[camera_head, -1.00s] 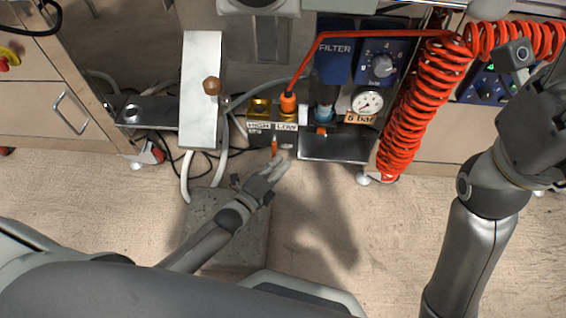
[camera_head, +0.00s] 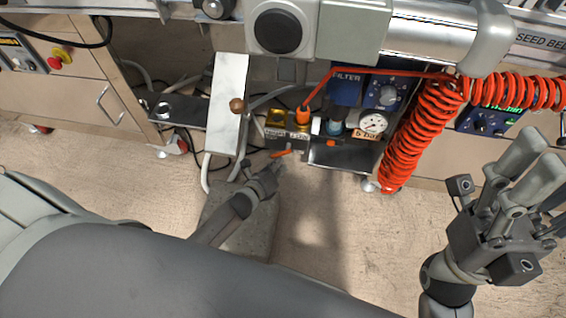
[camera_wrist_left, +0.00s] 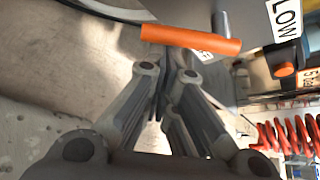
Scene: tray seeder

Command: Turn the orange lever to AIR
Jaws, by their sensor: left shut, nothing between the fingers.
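The orange lever (camera_head: 282,153) sits below the brass fittings and lies nearly sideways, tilted slightly. In the left wrist view the lever (camera_wrist_left: 190,38) crosses just beyond the fingertips. My left gripper (camera_head: 277,168) is shut and empty, just below the lever in the head view; I cannot tell whether it touches it. In the wrist view the left gripper's fingers (camera_wrist_left: 166,72) are together. A small white label behind the lever is partly covered, and I cannot read AIR. My right gripper (camera_head: 541,155) is at the far right, away from the lever; its finger gap is unclear.
The brass block (camera_head: 277,118) carries HIGH and LOW labels. A filter (camera_head: 347,90), a gauge (camera_head: 373,122) and a coiled red hose (camera_head: 425,125) are to its right. A white panel with a brown knob (camera_head: 237,105) stands left.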

